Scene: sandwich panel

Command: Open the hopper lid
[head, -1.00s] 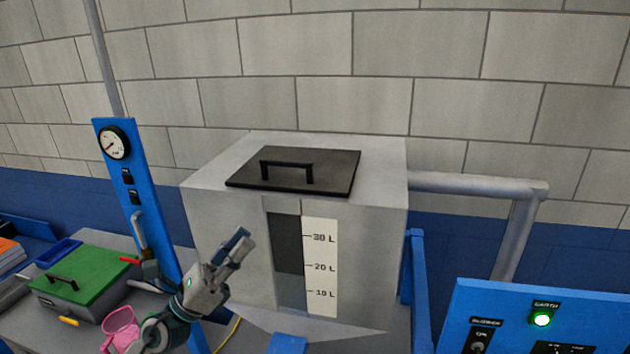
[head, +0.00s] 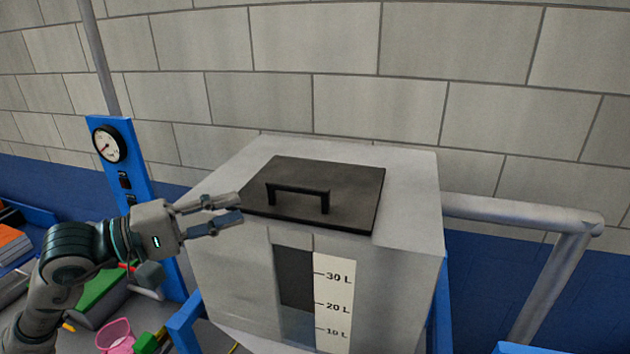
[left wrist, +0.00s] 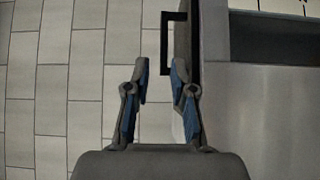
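The hopper (head: 405,265) is a light grey box with a level scale on its front. Its dark lid (head: 350,180) lies flat and closed on top. My left gripper (head: 238,207) is at the hopper's left front side, near the lid's left edge, fingers apart and pointing right. My right gripper is not in view.
A blue panel with a gauge (head: 110,145) stands left of the hopper. A grey pipe (head: 500,208) runs from the hopper's right side. A pink basket (head: 116,337) and a green-lidded box (head: 100,297) are lower left. The space above the lid is clear.

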